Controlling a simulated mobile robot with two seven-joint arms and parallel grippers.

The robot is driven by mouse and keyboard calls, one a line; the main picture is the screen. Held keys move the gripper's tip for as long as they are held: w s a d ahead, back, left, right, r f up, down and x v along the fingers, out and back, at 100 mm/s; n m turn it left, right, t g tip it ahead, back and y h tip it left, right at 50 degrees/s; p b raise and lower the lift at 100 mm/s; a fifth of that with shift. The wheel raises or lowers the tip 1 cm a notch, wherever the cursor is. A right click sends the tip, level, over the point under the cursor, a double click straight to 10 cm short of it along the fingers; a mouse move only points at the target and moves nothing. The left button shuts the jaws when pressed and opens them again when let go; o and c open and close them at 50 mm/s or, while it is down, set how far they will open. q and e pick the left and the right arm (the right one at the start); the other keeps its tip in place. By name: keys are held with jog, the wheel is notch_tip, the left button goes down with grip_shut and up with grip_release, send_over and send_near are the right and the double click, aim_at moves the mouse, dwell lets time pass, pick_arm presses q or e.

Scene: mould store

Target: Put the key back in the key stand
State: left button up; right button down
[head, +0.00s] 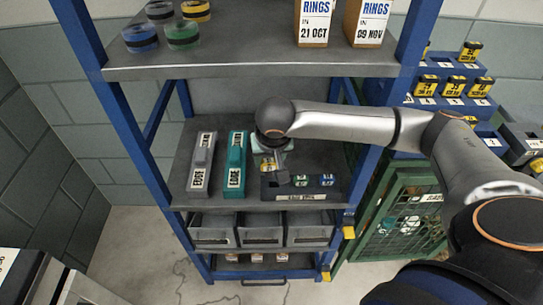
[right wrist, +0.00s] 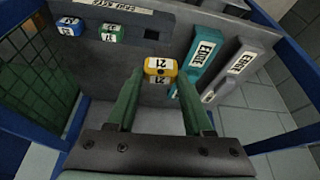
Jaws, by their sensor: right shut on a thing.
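My right gripper (head: 278,172) reaches in over the middle shelf above the left end of the dark key stand (head: 335,190). In the right wrist view its green fingers (right wrist: 158,90) are shut on a yellow-topped key (right wrist: 160,67) marked 21. The right wrist view shows the key stand (right wrist: 168,25) upside down, with a green key (right wrist: 111,33), a blue key (right wrist: 69,27) and one empty square hole (right wrist: 149,36). The held key appears apart from that hole. My left gripper does not show.
A teal box (head: 236,160) and a grey box (head: 201,160) stand left of the gripper on the same shelf (head: 180,190). The upper shelf (head: 240,65) hangs above, and blue posts (head: 133,130) flank the rack. A green mesh cage (head: 405,215) stands right.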

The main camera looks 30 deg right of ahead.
jog(key=shift+m+h, duration=0.3)
jog(key=shift+m, duration=0.4)
jog(key=b+x, duration=0.1)
jog(key=x, duration=0.1)
jog(key=b+x, duration=0.2)
jog(key=s+d+b+x, duration=0.1)
jog(key=b+x, duration=0.1)
jog(key=shift+w+d+f, duration=0.15)
jog(key=shift+f, duration=0.15)
jog(key=shift+f+b, duration=0.45)
jog(key=shift+b, duration=0.2)
jog(key=shift+r, duration=0.1)
